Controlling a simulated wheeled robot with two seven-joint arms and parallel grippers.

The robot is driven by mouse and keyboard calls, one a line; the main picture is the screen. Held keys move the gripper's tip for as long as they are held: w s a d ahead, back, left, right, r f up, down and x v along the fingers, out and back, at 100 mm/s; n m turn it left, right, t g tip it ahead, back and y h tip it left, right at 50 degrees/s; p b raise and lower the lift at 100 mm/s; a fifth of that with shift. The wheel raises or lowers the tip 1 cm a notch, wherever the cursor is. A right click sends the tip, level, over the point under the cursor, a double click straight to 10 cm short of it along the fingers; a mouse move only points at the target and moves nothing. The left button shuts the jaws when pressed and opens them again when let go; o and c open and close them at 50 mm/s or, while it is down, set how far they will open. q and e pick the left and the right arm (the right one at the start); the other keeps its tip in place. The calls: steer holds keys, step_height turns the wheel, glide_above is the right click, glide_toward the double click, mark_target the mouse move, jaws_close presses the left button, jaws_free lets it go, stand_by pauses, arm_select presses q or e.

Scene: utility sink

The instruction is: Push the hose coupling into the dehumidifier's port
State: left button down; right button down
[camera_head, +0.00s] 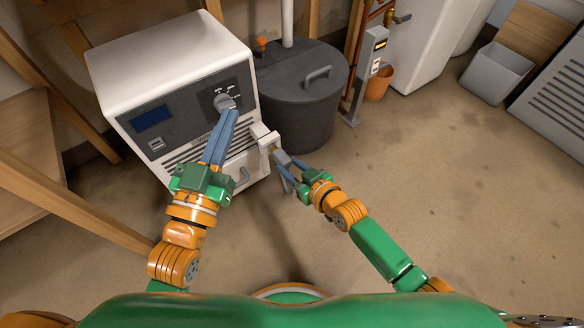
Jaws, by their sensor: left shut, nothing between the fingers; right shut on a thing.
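The dehumidifier (168,55) is a white box with a dark front panel, standing at the left. A white block (263,138) juts out at its front right corner; it seems to hold the port, whose opening I cannot make out. My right gripper (283,168) is shut on the grey hose coupling (281,157). The coupling is right at the white block; I cannot tell whether it touches or is inside. My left gripper (229,116) is shut and empty, its fingertips just below the round grey knob (224,102) on the panel. Contact with the knob is unclear.
A dark lidded tank (300,100) stands just right of the dehumidifier. A grey post with a box (371,52) and an orange bucket (379,83) stand behind. A grey bin (497,73) is at the far right. The floor (430,180) at the right is clear.

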mark_target(280, 157)
steer(key=shift+w+a+b, duration=0.5)
steer(key=shift+w+a, duration=0.2)
steer(key=shift+w, duration=0.25)
steer(key=shift+c, duration=2.1)
jaws_free()
